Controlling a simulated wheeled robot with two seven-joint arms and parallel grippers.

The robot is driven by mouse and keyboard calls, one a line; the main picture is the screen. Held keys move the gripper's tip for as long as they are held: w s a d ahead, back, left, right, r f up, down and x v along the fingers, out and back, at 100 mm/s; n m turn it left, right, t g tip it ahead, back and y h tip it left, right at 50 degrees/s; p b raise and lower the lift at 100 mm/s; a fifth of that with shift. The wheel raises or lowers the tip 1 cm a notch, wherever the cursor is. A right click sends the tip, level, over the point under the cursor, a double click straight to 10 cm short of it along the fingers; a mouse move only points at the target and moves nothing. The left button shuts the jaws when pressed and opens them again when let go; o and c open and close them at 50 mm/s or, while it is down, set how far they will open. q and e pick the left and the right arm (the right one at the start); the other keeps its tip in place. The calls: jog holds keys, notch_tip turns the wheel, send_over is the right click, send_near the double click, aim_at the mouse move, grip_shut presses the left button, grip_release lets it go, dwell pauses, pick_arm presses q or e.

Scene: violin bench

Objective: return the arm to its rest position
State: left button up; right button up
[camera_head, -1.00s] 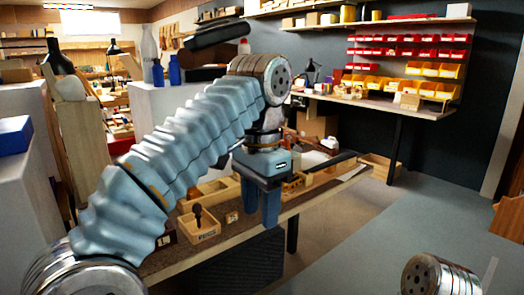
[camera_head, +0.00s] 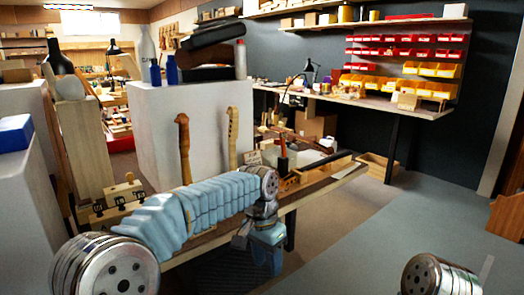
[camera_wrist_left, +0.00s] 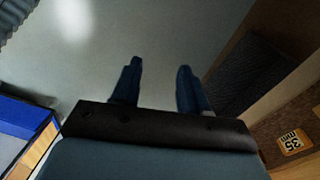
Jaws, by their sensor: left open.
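My left arm, in a pale blue ribbed sleeve, reaches low across the head view from the lower left. My left gripper (camera_head: 266,262) hangs at its end, at the front edge of the workbench (camera_head: 342,178). In the left wrist view the two dark blue fingers (camera_wrist_left: 158,78) are apart with only grey floor between them, so the gripper is open and empty. My right gripper is out of view.
Two scroll-topped wooden necks (camera_head: 232,138) stand at the bench's back, before a pale block (camera_head: 210,105). A numbered wooden block (camera_head: 117,198) is at left. In the wrist view, a label (camera_wrist_left: 292,143) lies at right and a blue-edged object (camera_wrist_left: 25,115) at left. Open floor (camera_head: 390,235) is at right.

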pick_arm(q)
jog(key=s+a+f+n+h, duration=0.1)
jog(key=s+a+f+n, duration=0.15)
jog(key=f, duration=1.15)
jog(key=s+a+f+n+h, duration=0.1)
jog(key=s+a+f+n, duration=0.15)
jog(key=f, duration=1.15)
jog(key=s+a+f+n, duration=0.2)
jog(key=s+f, duration=0.3)
jog(key=s, duration=0.3)
jog(key=s+a+f+n+t+h, duration=0.1)
jog(key=s+a+f+n, duration=0.2)
jog(key=s, duration=0.6)
notch_tip(320, 180, down, 3)
jog(key=shift+s+a+f, duration=0.1)
jog(key=shift+s+a, duration=0.1)
jog(key=shift+a, duration=0.75)
